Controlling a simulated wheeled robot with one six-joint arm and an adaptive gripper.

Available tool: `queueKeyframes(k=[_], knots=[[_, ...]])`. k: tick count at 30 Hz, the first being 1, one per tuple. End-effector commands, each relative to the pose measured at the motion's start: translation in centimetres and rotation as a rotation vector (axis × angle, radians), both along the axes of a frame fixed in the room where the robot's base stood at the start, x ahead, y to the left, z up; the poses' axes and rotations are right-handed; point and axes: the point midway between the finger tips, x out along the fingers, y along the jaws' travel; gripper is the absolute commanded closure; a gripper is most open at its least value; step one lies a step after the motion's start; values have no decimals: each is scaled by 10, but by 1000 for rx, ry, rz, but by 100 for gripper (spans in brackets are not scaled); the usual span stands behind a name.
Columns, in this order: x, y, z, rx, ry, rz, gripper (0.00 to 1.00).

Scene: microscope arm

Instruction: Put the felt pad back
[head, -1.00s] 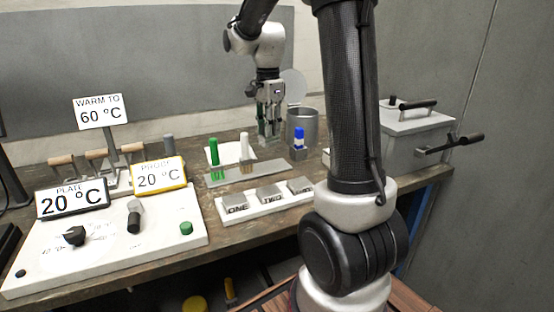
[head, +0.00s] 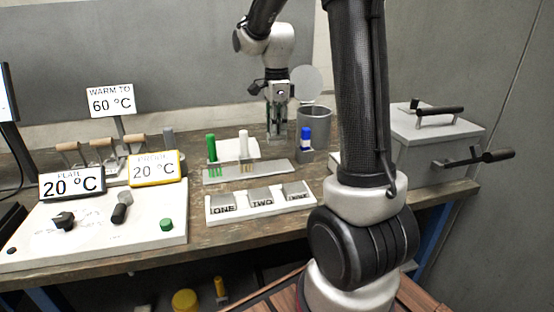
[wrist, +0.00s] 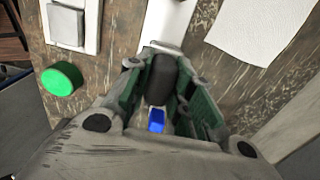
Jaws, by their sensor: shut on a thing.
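The frames do not make clear whether this piece is the felt pad. The lower end of the held piece is hidden. The white sheet also shows at the upper right of the wrist view (wrist: 262,25).
A blue-capped piece (head: 305,140) stands close right of my gripper. The white ONE-TWO tray (head: 260,208) is nearer. A grey box (head: 437,140) stands right; a control panel (head: 100,240) left.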

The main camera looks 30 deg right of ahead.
Motion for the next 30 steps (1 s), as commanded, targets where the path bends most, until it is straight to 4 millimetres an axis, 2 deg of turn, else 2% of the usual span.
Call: queueKeyframes(k=[1, 4, 11, 16, 28, 29, 30], knots=[[-1, 0, -12, 0, 5, -1, 100], [-1, 0, -30, 0, 4, 0, 100], [0, 0, -51, 1, 2, 1, 100], [0, 0, -76, 1, 2, 1, 100], [0, 0, -84, 0, 0, 1, 100], [0, 0, -83, 0, 0, 1, 72], [0, 0, -83, 0, 0, 1, 64]])
